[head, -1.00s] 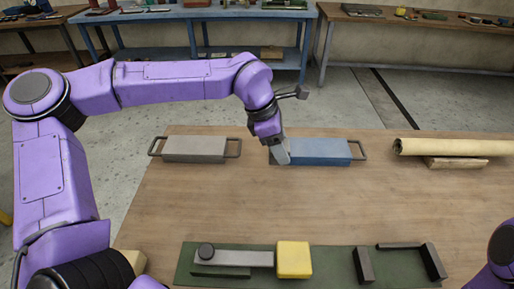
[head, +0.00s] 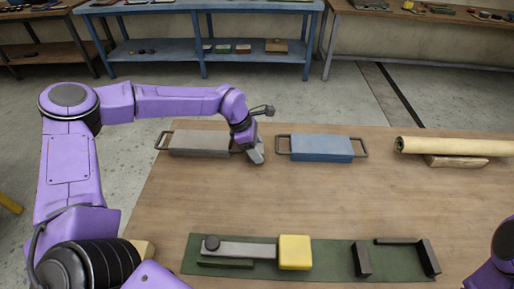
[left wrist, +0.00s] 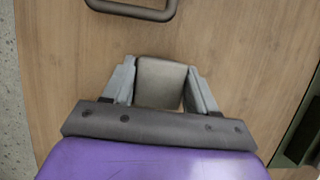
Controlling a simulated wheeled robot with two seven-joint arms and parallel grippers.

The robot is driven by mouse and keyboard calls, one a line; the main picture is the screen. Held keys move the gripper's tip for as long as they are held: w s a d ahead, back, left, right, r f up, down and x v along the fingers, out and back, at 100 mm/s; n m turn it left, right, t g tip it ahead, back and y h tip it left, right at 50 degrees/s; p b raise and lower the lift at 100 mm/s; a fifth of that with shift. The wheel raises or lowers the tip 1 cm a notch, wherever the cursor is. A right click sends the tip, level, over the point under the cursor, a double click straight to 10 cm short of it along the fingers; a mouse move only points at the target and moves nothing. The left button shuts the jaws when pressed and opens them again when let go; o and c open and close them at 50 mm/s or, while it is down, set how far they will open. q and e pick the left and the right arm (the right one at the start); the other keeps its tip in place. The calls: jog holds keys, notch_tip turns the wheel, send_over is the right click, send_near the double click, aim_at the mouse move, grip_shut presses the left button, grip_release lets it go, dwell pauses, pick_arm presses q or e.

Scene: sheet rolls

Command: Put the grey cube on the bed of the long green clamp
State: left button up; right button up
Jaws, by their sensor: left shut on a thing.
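My left gripper (head: 256,158) is over the far middle part of the table, beside the right end of the grey block with handles. In the left wrist view its two fingers (left wrist: 160,92) are shut on the grey cube (left wrist: 160,82), which sits between them. In the head view the cube is mostly hidden by the fingers. The long green clamp (head: 325,262) lies at the table's near edge. Its green bed carries a grey bar (head: 248,250) with a dark knob, a yellow block (head: 295,252) and dark upright stops (head: 361,259) at the right. My right gripper is out of view.
A grey block with handles (head: 198,143) and a blue block with handles (head: 321,148) lie at the back. A cream roll (head: 455,146) rests on a wooden support at the right. The middle of the table (head: 300,195) is clear.

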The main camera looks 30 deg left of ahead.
pick_arm(q)
jog(key=shift+f, duration=0.1)
jog(key=o, duration=1.1)
